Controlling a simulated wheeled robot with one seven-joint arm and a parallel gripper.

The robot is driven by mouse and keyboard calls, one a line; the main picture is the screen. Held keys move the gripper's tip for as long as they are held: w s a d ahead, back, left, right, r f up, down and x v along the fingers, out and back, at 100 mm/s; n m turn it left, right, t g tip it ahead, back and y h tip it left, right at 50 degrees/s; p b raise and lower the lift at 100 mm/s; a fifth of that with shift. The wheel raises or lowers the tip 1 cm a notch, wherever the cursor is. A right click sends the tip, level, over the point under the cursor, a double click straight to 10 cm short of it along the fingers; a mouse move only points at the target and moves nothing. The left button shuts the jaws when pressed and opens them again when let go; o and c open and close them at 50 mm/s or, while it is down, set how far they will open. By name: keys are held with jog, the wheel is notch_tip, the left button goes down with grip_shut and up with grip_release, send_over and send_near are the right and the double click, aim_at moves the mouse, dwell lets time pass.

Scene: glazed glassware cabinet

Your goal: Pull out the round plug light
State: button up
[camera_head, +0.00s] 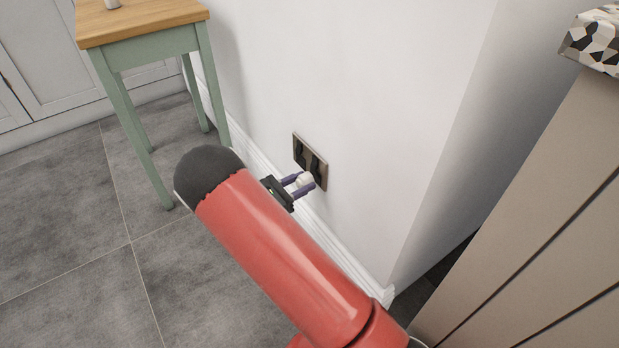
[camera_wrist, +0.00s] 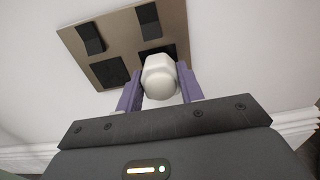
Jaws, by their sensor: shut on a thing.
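The round plug light (camera_wrist: 160,78) is a small white rounded piece at the wall socket. It also shows in the head view (camera_head: 305,180), partly hidden by the fingers. My gripper (camera_head: 303,184) is shut on it, with one purple finger on each side; it fills the lower middle of the wrist view (camera_wrist: 160,88). The socket plate (camera_head: 310,161) is bronze with black inserts, low on the white wall, and shows close up in the wrist view (camera_wrist: 105,48). The light is in front of the plate's right-hand black outlet. I cannot tell whether it is still seated there.
A green-legged table with a wooden top (camera_head: 140,22) stands at the upper left. A white skirting board (camera_head: 335,250) runs below the socket. A beige cabinet with a speckled top (camera_head: 545,200) is on the right. The grey tiled floor (camera_head: 70,220) is clear at left.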

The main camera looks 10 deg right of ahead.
aim_at(300, 183)
jog(key=shift+v, duration=2.35)
